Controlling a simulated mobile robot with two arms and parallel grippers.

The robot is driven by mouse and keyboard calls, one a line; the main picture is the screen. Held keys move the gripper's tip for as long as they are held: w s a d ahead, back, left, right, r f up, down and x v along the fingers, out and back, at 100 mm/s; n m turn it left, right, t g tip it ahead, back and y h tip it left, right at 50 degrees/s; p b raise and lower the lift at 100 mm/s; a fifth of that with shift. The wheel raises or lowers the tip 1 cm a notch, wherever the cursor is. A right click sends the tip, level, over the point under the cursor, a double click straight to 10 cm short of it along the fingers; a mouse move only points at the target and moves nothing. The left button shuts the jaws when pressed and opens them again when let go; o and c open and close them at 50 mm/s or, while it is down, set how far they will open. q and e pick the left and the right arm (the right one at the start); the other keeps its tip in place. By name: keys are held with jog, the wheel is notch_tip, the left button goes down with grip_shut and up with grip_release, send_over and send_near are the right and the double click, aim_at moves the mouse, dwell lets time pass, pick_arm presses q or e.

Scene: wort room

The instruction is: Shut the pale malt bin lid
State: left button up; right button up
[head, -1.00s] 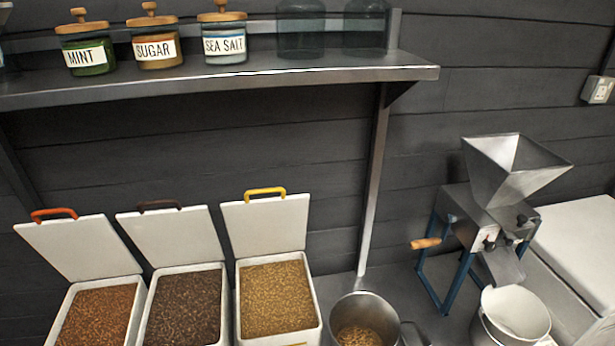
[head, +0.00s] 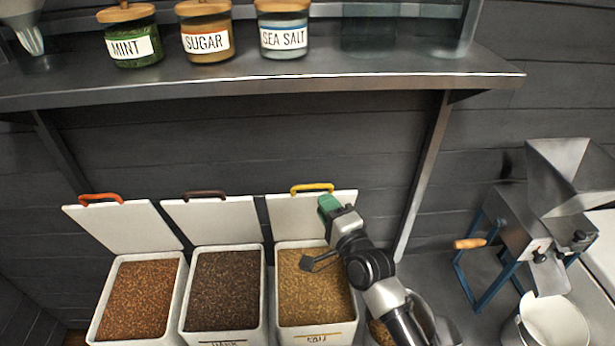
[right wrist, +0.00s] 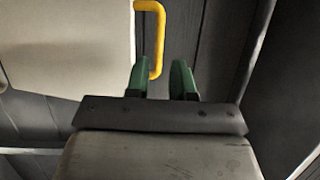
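The pale malt bin (head: 318,337) is the rightmost of the three bins in the head view, filled with golden grain. Its white lid (head: 290,218) stands open, leaning back, with a yellow handle (head: 312,186) at its top edge. My right gripper (head: 328,205) is in front of the lid's right part, just below the handle. In the right wrist view the green fingers (right wrist: 160,80) are apart, and the handle (right wrist: 158,38) shows at and just beyond their tips, partly between them. I cannot tell whether they touch it. My left gripper is out of view.
Two more open bins stand to the left, with a brown handle (head: 192,194) and an orange handle (head: 101,198). A shelf (head: 250,88) with jars hangs above. A grain mill (head: 520,225) and white bucket (head: 550,325) stand at right. A metal pot is partly behind my arm.

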aim_at(308, 193)
jog(key=p+x, duration=0.1)
jog(key=x, duration=0.8)
jog(key=shift+f, duration=0.1)
grip_shut()
jog(key=shift+s, duration=0.1)
